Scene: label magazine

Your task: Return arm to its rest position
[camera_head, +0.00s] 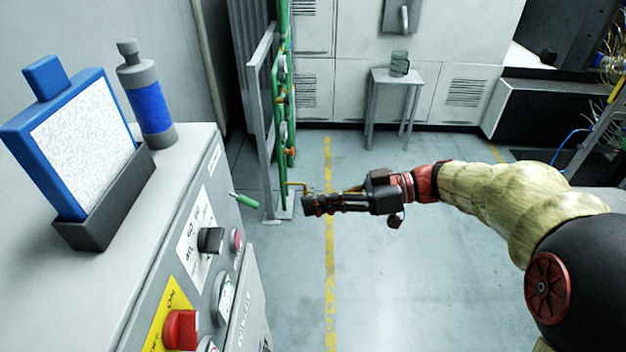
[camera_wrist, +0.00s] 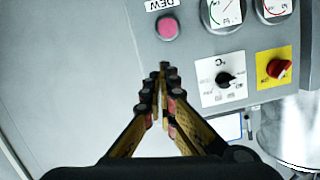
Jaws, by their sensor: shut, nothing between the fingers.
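My gripper (camera_head: 308,204) is at the end of my arm, which reaches in from the right in the head view. It hangs in free air to the right of the grey control cabinet (camera_head: 118,245) and touches nothing there. In the wrist view, my gripper (camera_wrist: 163,78) has its fingertips together with nothing between them. Beyond the fingers, the wrist view shows the cabinet's panel with a pink button (camera_wrist: 168,28), a black knob (camera_wrist: 225,79) and a red switch (camera_wrist: 277,68) on a yellow plate.
On the cabinet stand a blue-framed panel in a black holder (camera_head: 105,215) and a blue-grey bottle (camera_head: 148,100). A green-handled lever (camera_head: 245,201) juts out from its side. Green pipes (camera_head: 282,110) on a grey frame stand behind. A small table (camera_head: 396,78) holds a mug (camera_head: 399,62). The floor below my arm is clear.

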